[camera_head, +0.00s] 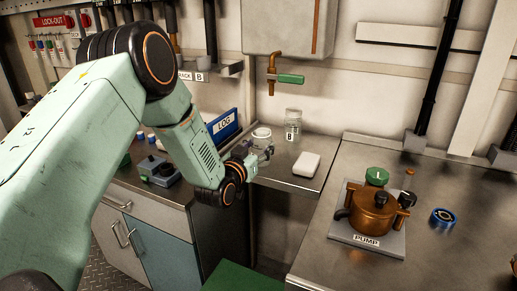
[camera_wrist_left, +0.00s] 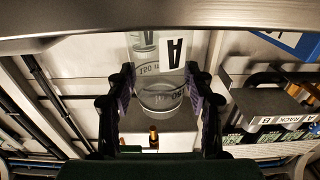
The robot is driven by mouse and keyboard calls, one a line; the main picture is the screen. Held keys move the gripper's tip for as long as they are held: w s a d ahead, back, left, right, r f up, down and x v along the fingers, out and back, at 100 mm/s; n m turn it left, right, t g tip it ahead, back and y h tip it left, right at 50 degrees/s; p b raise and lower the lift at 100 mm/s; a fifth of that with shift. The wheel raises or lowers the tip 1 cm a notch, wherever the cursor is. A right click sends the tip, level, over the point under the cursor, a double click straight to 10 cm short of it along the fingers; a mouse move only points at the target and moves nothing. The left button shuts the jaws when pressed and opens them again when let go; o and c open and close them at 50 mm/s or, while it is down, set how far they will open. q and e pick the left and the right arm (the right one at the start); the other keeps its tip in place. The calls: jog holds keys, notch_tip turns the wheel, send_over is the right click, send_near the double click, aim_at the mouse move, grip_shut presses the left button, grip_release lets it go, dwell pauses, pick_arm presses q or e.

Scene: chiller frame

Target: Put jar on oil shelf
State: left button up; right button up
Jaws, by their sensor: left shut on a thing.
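My left gripper (camera_head: 258,157) is shut on a clear glass jar (camera_head: 262,137). In the left wrist view, the fingers (camera_wrist_left: 161,105) stand on either side of this jar (camera_wrist_left: 158,92), which has a white label with a black A and volume marks. The jar is at the left part of the metal shelf (camera_head: 292,184), below the wall tank; I cannot tell whether its base touches the shelf. A second clear jar (camera_head: 293,124), labelled B, stands at the back of the shelf. My right gripper is not in view.
The tank's green-handled tap (camera_head: 290,78) hangs above. A blue LOG binder (camera_head: 223,125) stands to the left. A copper pump (camera_head: 371,210) sits on the right bench.

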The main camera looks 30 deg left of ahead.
pick_arm(q)
jog(key=shift+s+a+r, duration=0.1)
jog(key=shift+s+a, duration=0.1)
jog(key=o, duration=1.3)
jog(key=shift+w+d+f, duration=0.15)
jog(key=shift+f, duration=0.1)
jog(key=shift+o, duration=0.2)
jog(key=shift+r, duration=0.1)
